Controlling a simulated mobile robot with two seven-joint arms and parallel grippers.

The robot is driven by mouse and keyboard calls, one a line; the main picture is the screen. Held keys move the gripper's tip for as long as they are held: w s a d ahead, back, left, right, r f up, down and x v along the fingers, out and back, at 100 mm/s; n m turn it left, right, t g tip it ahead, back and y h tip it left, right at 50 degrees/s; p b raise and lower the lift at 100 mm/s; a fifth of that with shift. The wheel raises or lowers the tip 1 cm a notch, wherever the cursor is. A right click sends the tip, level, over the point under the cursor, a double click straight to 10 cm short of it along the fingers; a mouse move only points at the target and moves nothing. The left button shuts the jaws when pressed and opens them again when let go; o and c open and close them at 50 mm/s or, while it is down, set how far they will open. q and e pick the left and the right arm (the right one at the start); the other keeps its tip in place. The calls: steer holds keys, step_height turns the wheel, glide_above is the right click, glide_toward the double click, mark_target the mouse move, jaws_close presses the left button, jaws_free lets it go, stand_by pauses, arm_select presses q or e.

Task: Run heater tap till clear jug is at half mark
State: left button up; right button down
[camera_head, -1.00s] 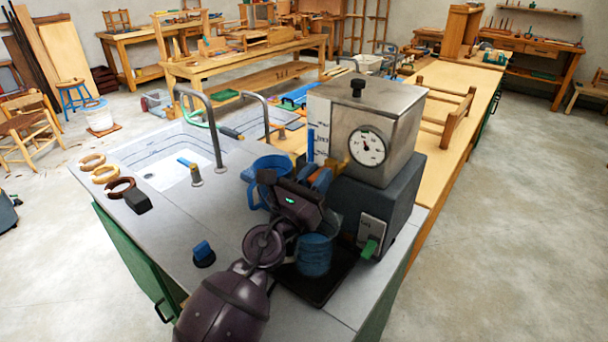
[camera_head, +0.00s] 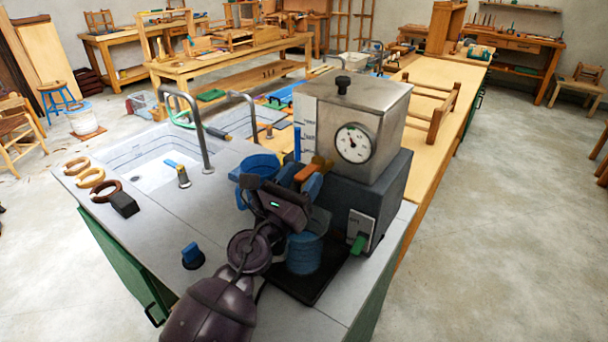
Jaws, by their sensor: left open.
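The heater is a steel tank (camera_head: 383,112) with a round dial (camera_head: 353,143), on a dark grey base. Its brass tap (camera_head: 321,163) with an orange lever (camera_head: 306,172) is at the tank's left side. The clear jug (camera_head: 305,255) stands below on a black tray (camera_head: 322,285), with blue in its lower part and a clear upper wall. My arm partly hides it, and I cannot read a half mark. My left gripper (camera_head: 302,178) is open at the lever, with blue fingertips on either side of it; contact is unclear. My right gripper is not in view.
A blue jug (camera_head: 257,167) stands behind my left gripper. A sink (camera_head: 150,160), a blue-topped knob (camera_head: 193,255) and several ring-shaped pieces (camera_head: 90,178) are to the left. A green switch (camera_head: 359,242) is on the heater's base.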

arm_select(q)
steer(key=b+v, duration=0.1)
steer(key=v, duration=0.8)
steer(key=shift+s+a+b, duration=0.25)
steer(key=shift+s+b, duration=0.05)
steer(key=shift+b, duration=0.1)
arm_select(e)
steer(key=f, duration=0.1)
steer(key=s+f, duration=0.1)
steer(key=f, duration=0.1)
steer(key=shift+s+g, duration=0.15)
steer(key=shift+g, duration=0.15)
arm_select(q)
steer(key=shift+f, duration=0.15)
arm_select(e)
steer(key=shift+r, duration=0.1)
